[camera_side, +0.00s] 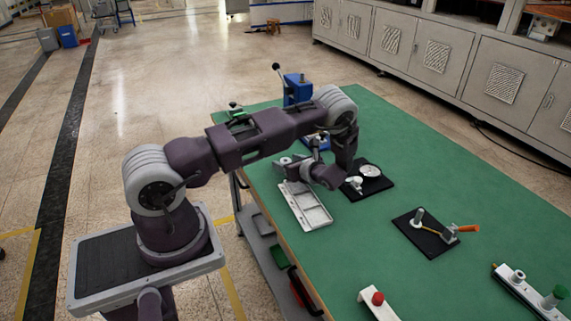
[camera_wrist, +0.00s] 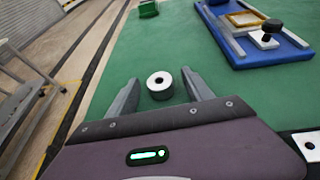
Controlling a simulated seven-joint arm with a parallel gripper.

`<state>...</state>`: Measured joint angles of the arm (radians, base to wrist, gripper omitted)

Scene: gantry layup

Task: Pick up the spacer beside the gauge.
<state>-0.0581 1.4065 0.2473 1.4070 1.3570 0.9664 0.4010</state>
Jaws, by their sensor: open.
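My gripper (camera_wrist: 159,75) is open, with one finger on each side of the spacer and a visible gap to each. In the side view my gripper (camera_side: 297,166) is low over the table near its left edge, and the spacer is hard to tell from the fingers there. The gauge (camera_side: 371,171), with a round pale dial, lies on a black mat to the right of my gripper.
A white tray (camera_side: 316,217) lies in front of my gripper. A blue fixture (camera_wrist: 290,47) stands at upper right in the wrist view. A black plate (camera_side: 411,236) with an orange-handled piece lies farther right.

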